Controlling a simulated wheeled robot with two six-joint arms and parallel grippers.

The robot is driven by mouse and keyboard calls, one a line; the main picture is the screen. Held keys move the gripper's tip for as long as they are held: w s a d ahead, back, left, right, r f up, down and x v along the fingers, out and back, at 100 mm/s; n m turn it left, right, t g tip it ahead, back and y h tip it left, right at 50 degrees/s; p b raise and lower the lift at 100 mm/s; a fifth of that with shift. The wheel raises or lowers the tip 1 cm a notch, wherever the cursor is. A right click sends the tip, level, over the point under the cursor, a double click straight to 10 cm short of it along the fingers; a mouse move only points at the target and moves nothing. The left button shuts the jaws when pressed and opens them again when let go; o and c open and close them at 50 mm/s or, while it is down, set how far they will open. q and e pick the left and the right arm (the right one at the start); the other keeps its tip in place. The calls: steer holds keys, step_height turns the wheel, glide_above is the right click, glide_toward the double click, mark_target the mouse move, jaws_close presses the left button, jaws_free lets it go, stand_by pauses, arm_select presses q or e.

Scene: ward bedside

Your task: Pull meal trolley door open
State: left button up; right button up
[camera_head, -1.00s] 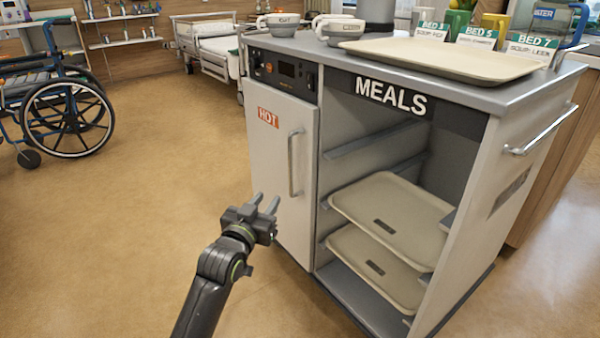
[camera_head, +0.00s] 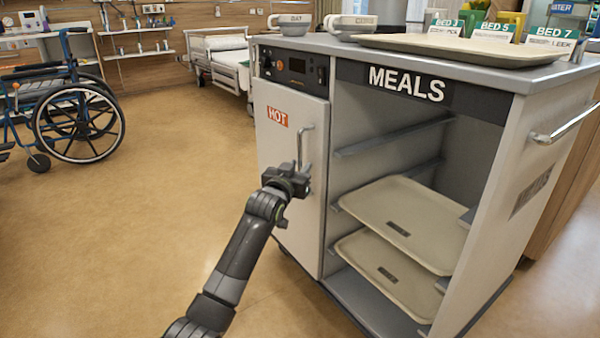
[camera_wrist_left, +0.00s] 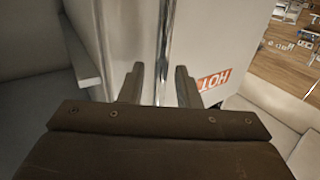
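The meal trolley (camera_head: 515,165) has a pale door marked HOT (camera_head: 285,215) on its left half, and it looks shut. A vertical metal bar handle (camera_head: 308,142) is on the door's right side; its lower part is hidden behind my left gripper (camera_head: 301,168). The gripper is at the handle, in front of the door. In the left wrist view the two fingers (camera_wrist_left: 160,80) are apart, with the shiny handle (camera_wrist_left: 166,35) seen between them. I cannot tell whether either finger touches it. The HOT label (camera_wrist_left: 213,82) shows beside the right finger. My right gripper is not in view.
The open MEALS bay holds two trays (camera_head: 405,222) on rails. A wheelchair (camera_head: 75,120) and a bed (camera_head: 220,60) are at the back left. The floor (camera_head: 180,190) left of the door is clear.

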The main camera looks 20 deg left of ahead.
arm_select(q)
steer(key=shift+w, duration=0.6)
jaws_close()
